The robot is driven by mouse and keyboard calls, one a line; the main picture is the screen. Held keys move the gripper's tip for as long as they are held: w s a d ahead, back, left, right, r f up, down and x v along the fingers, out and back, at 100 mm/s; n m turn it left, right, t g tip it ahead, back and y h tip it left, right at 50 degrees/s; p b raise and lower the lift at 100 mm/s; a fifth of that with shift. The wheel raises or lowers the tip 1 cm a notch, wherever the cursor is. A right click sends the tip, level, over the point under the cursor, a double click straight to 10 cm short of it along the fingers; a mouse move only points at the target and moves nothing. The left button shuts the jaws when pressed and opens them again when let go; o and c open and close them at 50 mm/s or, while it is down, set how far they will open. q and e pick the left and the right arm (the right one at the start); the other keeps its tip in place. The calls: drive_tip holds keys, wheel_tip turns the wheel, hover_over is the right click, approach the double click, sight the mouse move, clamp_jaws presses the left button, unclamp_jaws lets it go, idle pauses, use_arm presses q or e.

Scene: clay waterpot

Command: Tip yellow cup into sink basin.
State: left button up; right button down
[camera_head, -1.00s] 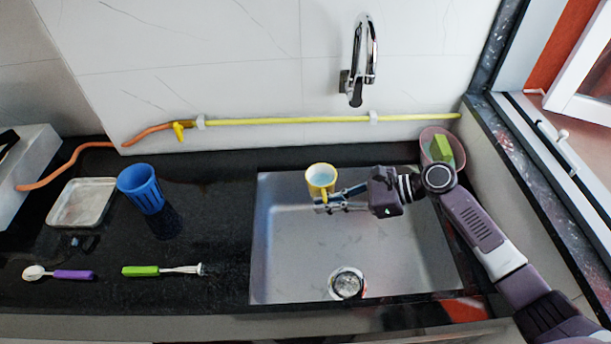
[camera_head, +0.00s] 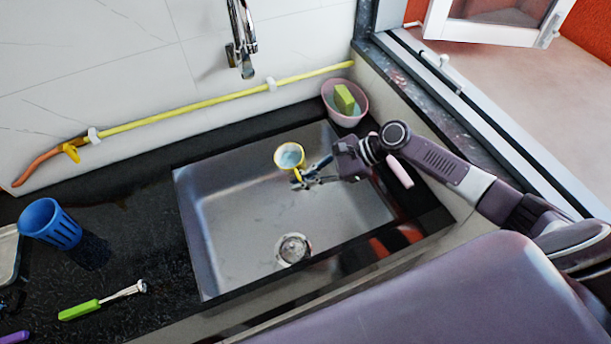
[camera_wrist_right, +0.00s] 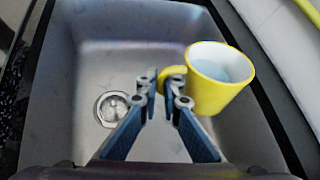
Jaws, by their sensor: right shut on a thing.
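The yellow cup (camera_head: 289,156) is over the back part of the metal sink basin (camera_head: 215,220) in the head view. It is roughly upright, and pale bluish contents show inside it. My right gripper (camera_head: 299,181) is shut on the cup's handle. In the right wrist view the cup (camera_wrist_right: 212,95) is to the right of the fingertips, and my right gripper (camera_wrist_right: 164,92) has its tips at the yellow handle. The sink drain (camera_head: 293,249) lies below and in front of the cup. My left gripper is not in view.
A pink bowl (camera_head: 357,117) with a green sponge (camera_head: 344,99) stands at the sink's back right corner. The faucet (camera_head: 240,40) hangs on the wall behind. A blue cup (camera_head: 50,224) and a green-handled utensil (camera_head: 80,310) are on the counter at left.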

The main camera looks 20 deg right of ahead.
drive_tip(key=f, duration=0.1)
drive_tip(key=f+h, duration=0.1)
drive_tip(key=f+n+t+h, duration=0.1)
drive_tip(key=shift+w+d, duration=0.2)
drive_tip(key=shift+d, duration=0.1)
drive_tip(key=h+p, duration=0.1)
drive_tip(key=p, duration=0.4)
drive_tip(key=shift+w+d+f+n+t+h, duration=0.2)
drive_tip(key=shift+f+n+t+h, duration=0.1)
drive_tip(key=shift+f+h, duration=0.1)
idle(0.3)
idle(0.4)
idle(0.5)
